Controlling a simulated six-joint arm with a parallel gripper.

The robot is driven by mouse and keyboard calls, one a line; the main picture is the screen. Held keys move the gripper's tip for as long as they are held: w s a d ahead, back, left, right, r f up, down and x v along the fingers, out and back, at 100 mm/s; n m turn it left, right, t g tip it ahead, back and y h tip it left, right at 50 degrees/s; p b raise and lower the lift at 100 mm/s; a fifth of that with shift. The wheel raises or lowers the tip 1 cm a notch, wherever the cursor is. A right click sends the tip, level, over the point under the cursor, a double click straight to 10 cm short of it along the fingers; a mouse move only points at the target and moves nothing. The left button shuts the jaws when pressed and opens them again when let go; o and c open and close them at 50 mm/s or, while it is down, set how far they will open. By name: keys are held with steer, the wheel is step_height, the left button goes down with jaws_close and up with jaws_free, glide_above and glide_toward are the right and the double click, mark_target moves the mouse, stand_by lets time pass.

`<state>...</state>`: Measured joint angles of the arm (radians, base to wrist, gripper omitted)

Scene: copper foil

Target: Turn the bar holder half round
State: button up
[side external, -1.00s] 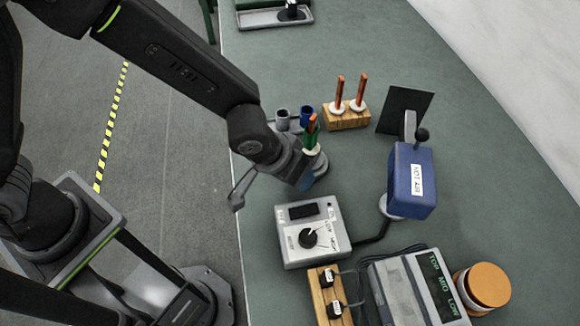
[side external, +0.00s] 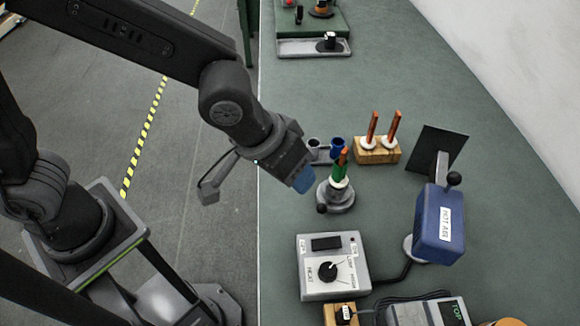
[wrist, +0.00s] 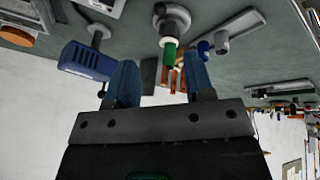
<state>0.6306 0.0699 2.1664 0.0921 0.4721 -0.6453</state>
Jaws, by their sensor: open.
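The bar holder (side external: 338,198) is a round grey base with a black knob (side external: 321,208) at its lower left in the side view. It holds a green bar with a copper end (side external: 341,165) and a white collar, standing upright. The wrist view shows the holder (wrist: 173,20) at the top, with the green bar (wrist: 168,52) showing between the fingers. My gripper (side external: 302,180) is open and empty, with blue fingertips, just left of the holder and apart from it. In the wrist view both fingers of my gripper (wrist: 160,80) stand apart.
Behind the holder are a wooden block (side external: 377,152) with two copper bars and small grey and blue cups (side external: 325,148). A blue hot-air unit (side external: 438,225) and dark panel (side external: 437,148) stand right. A dial box (side external: 334,266) is in front.

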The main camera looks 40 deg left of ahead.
mark_target(322, 206)
steer(key=shift+o, duration=0.2)
steer(key=w+d+f+n+g, duration=0.1)
steer(key=f+n, duration=0.1)
steer(key=f, duration=0.2)
steer(key=w+d+f+n+g, duration=0.1)
steer(key=w+f+n, duration=0.1)
steer(key=f+n, duration=0.1)
steer(key=w+d+f+n+y, duration=0.1)
steer(key=w+f+n, duration=0.1)
steer(key=f, duration=0.3)
steer(key=shift+w+d+f+n+g, duration=0.1)
steer(key=shift+w+f+n+g, duration=0.2)
steer(key=shift+n, duration=0.4)
steer(key=shift+s, duration=0.1)
steer(key=shift+c, duration=0.2)
steer(key=c, duration=0.8)
steer(key=shift+c, duration=0.2)
